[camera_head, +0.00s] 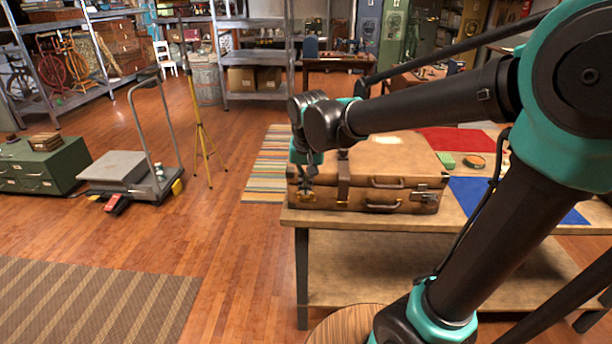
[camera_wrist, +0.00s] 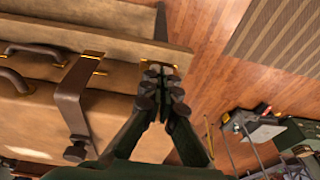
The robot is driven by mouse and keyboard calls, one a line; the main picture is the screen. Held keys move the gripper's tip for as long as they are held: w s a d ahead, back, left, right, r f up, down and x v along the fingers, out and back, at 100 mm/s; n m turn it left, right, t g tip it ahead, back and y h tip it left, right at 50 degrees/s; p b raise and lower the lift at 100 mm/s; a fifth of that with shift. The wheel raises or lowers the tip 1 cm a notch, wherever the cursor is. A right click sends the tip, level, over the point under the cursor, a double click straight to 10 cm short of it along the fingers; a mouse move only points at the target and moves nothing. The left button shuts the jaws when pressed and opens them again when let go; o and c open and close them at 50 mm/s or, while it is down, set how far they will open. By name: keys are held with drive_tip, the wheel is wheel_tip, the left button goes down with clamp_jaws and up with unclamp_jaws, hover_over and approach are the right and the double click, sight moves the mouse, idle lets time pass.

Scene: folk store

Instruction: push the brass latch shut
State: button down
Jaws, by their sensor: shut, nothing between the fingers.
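A brown leather suitcase (camera_head: 392,160) lies on the wooden table, its handles and latches facing my body. One brass latch (camera_head: 421,196) is on its front near the right corner. Another brass latch (camera_head: 303,196) is near the front left corner, partly behind my gripper (camera_head: 306,180). My gripper is shut and empty, pointing down at that left end. In the wrist view the fingertips (camera_wrist: 161,71) overlap the suitcase edge beside a bit of brass (camera_wrist: 148,66). The fingers hide most of that latch, so I cannot tell whether they touch it or how far it is closed.
A dark strap (camera_head: 343,180) crosses the suitcase just right of my gripper. A green item (camera_head: 445,160), a round dish (camera_head: 475,162) and blue cloth (camera_head: 469,188) lie to the right on the table (camera_head: 380,222). Floor left of the table is open up to a platform trolley (camera_head: 118,165).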

wheel_tip(320, 180, down, 9)
drive_tip(key=w+t, duration=0.1)
drive_tip(key=t, duration=0.6)
drive_tip(key=shift+w, duration=0.15)
drive_tip(key=shift+f, duration=0.15)
idle(0.4)
drive_tip(key=shift+r, duration=0.2)
idle(0.3)
